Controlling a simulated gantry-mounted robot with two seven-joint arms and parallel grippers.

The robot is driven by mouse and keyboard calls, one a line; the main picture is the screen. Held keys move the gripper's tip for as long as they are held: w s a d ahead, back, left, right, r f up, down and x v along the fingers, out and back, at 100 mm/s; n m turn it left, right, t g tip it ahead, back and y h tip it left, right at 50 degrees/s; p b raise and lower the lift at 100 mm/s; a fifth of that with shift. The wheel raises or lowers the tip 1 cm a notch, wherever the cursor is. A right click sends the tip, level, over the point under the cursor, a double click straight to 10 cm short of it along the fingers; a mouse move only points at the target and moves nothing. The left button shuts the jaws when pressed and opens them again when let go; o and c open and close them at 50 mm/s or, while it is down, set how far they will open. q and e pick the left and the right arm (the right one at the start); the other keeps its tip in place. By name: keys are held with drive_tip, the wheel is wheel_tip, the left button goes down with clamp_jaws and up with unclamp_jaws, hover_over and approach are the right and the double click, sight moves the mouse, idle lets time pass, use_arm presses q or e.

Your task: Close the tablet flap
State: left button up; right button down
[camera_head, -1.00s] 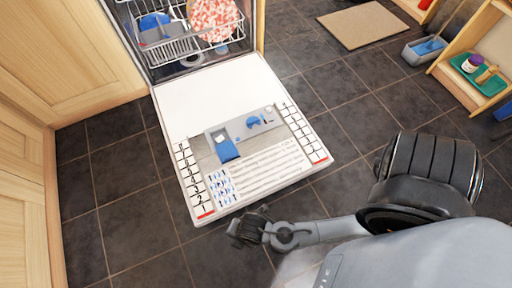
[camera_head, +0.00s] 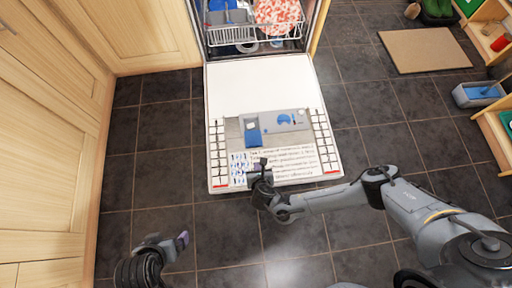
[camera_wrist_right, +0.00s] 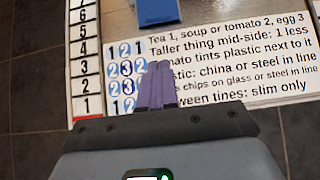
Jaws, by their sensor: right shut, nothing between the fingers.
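The open dishwasher door (camera_head: 260,88) lies flat, with a grey dispenser panel (camera_head: 271,124) on it. The blue tablet flap (camera_head: 254,138) stands open at the panel's left, folded toward the door's front edge. A pale compartment shows just behind it. In the right wrist view the flap (camera_wrist_right: 158,12) is at the top edge, partly cut off. My right gripper (camera_head: 260,165) is over the printed front part of the door, short of the flap. Its purple fingers (camera_wrist_right: 153,86) are shut and empty, apart from the flap. My left gripper (camera_head: 181,241) is low at the left, over the floor; its opening is unclear.
The dishwasher rack (camera_head: 232,36) behind holds blue items and a patterned plate (camera_head: 277,14). Wooden cabinets (camera_head: 130,35) stand at the left. A beige mat (camera_head: 425,50) and a grey tub (camera_head: 480,93) lie right. Dark floor around the door is clear.

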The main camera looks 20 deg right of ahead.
sight(254, 146)
drive_tip(key=f+b, duration=0.1)
drive_tip(key=w+f+b, duration=0.1)
drive_tip(key=d+f+b, duration=0.1)
drive_tip(key=shift+w+f, duration=0.2)
drive_tip(key=shift+w, duration=0.05)
drive_tip(key=b+x, duration=0.4)
drive_tip(key=w+r+b+x, duration=0.1)
drive_tip(key=b+x, duration=0.1)
drive_tip(key=x, duration=0.1)
drive_tip(key=shift+w+d, duration=0.1)
drive_tip(key=shift+w+d+r+b, duration=0.15)
drive_tip(key=shift+w+b, duration=0.25)
drive_tip(key=shift+w, duration=0.15)
drive_tip(key=shift+w+d+r+b, duration=0.15)
drive_tip(key=shift+w+b, duration=0.25)
drive_tip(key=shift+w, duration=0.2)
